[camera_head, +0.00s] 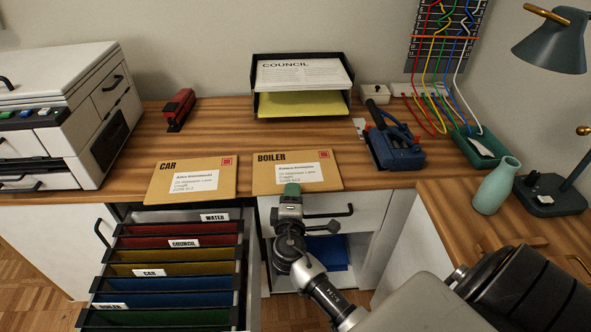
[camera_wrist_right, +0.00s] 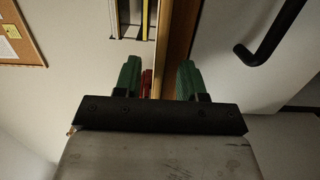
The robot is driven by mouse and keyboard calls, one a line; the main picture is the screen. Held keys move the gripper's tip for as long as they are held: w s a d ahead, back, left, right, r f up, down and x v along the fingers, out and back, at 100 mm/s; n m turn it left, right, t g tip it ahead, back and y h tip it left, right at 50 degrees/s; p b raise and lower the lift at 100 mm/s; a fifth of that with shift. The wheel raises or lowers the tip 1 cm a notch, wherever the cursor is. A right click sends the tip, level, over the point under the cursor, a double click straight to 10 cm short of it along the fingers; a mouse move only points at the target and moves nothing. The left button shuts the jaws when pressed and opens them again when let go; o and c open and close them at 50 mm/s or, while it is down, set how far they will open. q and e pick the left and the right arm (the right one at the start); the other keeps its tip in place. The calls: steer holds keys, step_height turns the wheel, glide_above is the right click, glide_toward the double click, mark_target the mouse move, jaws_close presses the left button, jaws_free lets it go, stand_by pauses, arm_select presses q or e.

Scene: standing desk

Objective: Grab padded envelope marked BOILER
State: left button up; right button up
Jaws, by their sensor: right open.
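The padded envelope marked BOILER (camera_head: 297,172) lies flat on the desk, with its front edge at the desk's front edge. It has a white address label and a red stamp mark. My right gripper (camera_head: 291,190) is at the middle of that front edge; its green tip overlaps the edge in the head view. In the right wrist view the gripper's two green fingers (camera_wrist_right: 158,78) stand apart, with the thin tan edge of the envelope and the desk edge showing edge-on between them. I cannot tell whether they touch. My left gripper is not in view.
An envelope marked CAR (camera_head: 193,180) lies to the left. Below it an open drawer (camera_head: 172,272) holds labelled hanging files. A letter tray (camera_head: 302,112), red stapler (camera_head: 178,109), blue hole punch (camera_head: 394,143) and green vase (camera_head: 495,187) stand around. Another drawer handle (camera_wrist_right: 270,38) is close to the gripper.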

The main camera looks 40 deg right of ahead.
jaws_close()
steer(key=shift+r, duration=0.15)
